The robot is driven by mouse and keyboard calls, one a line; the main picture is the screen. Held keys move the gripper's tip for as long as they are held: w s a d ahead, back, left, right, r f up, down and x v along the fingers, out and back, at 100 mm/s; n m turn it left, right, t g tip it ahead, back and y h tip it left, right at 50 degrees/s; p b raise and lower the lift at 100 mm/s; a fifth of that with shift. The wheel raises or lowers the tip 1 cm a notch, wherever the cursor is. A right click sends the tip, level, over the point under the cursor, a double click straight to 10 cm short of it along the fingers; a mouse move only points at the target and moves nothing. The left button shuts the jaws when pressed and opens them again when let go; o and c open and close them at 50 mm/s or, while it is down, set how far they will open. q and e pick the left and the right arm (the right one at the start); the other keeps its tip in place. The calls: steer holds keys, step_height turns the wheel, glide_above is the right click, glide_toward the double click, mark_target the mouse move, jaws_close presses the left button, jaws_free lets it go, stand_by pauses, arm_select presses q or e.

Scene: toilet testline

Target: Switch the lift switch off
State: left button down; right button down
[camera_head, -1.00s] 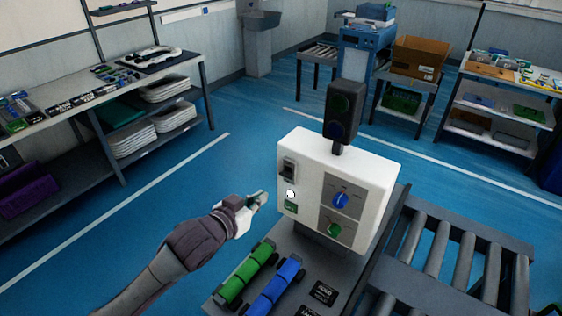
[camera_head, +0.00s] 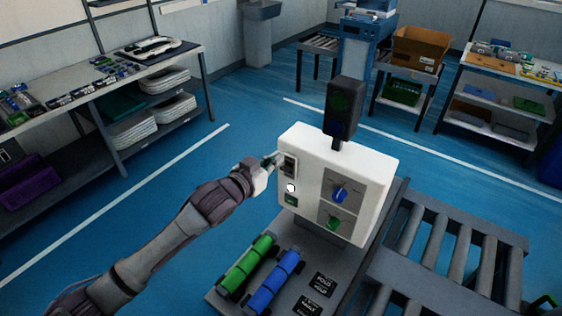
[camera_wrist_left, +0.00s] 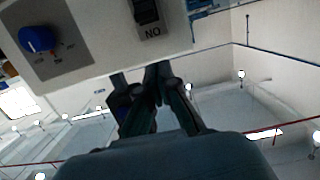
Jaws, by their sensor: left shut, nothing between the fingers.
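A white control box (camera_head: 359,173) stands at the end of the bench. A black rocker switch (camera_head: 289,166) sits at the upper left of its front panel. The switch also shows at the top of the left wrist view (camera_wrist_left: 146,11), with the letters "NO" beside it. My left gripper (camera_head: 274,160) is shut and empty, its tips just left of the switch. In the left wrist view the fingertips (camera_wrist_left: 155,72) lie close together near the panel edge below the switch. I cannot tell whether they touch the box. My right gripper is not in view.
The panel also has a white round button (camera_head: 291,188), a blue knob (camera_head: 339,194) and a green knob (camera_head: 334,223). A dark signal lamp (camera_head: 343,108) rises from the box. Green (camera_head: 249,264) and blue (camera_head: 274,281) rollers lie in front. A roller conveyor (camera_head: 440,260) is at right.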

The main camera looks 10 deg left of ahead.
mark_target(292, 148)
arm_select(q)
steer(key=p+x, duration=0.1)
steer(key=x, duration=0.4)
steer(key=shift+s+f+p, duration=0.1)
steer(key=shift+p, duration=0.3)
steer(key=shift+s+a+f+p, duration=0.1)
steer(key=shift+s+f+p, duration=0.2)
steer(key=shift+f, duration=0.25)
steer(key=shift+s+a+f+p, duration=0.1)
steer(key=shift+s+f+p, duration=0.2)
steer(key=shift+f, duration=0.25)
steer(key=shift+s+a+f, duration=0.2)
steer(key=shift+s+f, duration=0.15)
steer(key=shift+f, duration=0.15)
steer(key=shift+w+d, duration=0.1)
steer(key=shift+f, duration=0.1)
